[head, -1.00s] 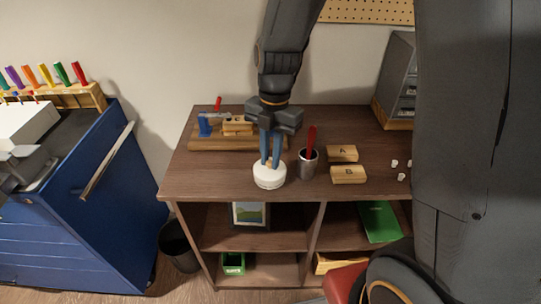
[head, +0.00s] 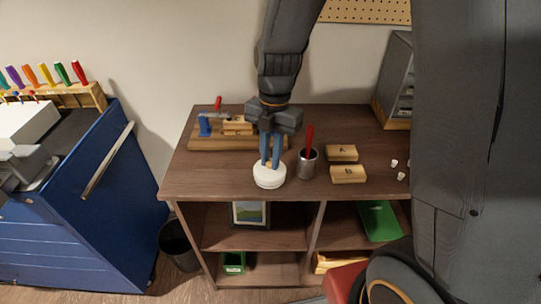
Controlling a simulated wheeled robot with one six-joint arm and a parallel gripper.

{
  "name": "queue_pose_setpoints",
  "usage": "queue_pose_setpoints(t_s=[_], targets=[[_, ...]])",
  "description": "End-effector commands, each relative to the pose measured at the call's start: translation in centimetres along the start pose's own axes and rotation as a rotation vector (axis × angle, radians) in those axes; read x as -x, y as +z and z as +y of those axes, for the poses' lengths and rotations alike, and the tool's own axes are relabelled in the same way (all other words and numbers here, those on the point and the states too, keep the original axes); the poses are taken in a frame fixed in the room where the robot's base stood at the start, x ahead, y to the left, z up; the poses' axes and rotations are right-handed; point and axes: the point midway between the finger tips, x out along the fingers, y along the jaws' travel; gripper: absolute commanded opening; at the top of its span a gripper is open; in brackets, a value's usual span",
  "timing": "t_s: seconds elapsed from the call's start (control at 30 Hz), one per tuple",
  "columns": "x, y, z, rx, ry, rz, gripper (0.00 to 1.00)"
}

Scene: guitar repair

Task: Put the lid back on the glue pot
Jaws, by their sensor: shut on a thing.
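My gripper (head: 270,166) points down over the front left part of the brown shelf top. Its blue fingers are shut on a small wooden knob on the round white lid (head: 269,178). The lid sits low, at about the height of the shelf top. Whether a pot is under it I cannot tell. A grey metal pot (head: 307,166) stands open just right of the lid, with a red-handled tool (head: 310,139) upright in it.
Wooden blocks marked A (head: 342,153) and B (head: 348,174) lie right of the metal pot, with small white pieces (head: 401,176) beyond. A wooden fixture with a blue clamp (head: 204,127) lies behind the gripper. The shelf top (head: 205,181) is clear at left.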

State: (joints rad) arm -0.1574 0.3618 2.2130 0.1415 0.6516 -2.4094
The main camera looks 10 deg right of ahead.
Motion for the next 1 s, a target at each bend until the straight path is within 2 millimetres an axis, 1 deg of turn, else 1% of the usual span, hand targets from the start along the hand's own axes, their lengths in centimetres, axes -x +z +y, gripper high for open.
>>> queue_pose_setpoints(t_s=[0.87,0.9,0.97,1.0], targets=[[-0.04,0.02,0.01,0.000,0.000,0.000,0.00],[-0.04,0.02,0.01,0.000,0.000,0.000,0.17],[-0.04,0.02,0.01,0.000,0.000,0.000,0.27],[-0.04,0.02,0.01,0.000,0.000,0.000,0.34]])
